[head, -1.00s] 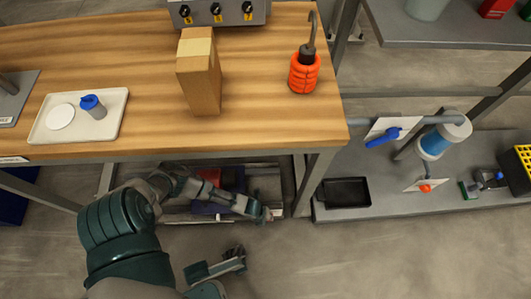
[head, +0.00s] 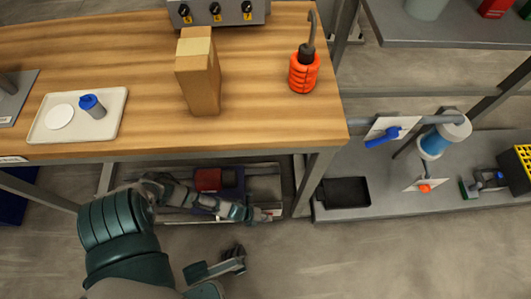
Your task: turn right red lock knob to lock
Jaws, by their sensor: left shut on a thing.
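My left gripper (head: 262,213) reaches in from the left, low under the front edge of the bench. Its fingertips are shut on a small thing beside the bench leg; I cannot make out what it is. A red and dark unit (head: 215,179) sits under the bench behind my arm, partly hidden by it. A small orange-red knob (head: 425,188) on a pale plate shows at the right, well apart from the gripper. I cannot tell which red part is the right lock knob. A dark jointed part of mine shows at the bottom; its grip state is unclear.
At right are a blue lever (head: 383,138), a black tray (head: 346,191) and a grey lower shelf (head: 385,207). The floor in front is clear.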

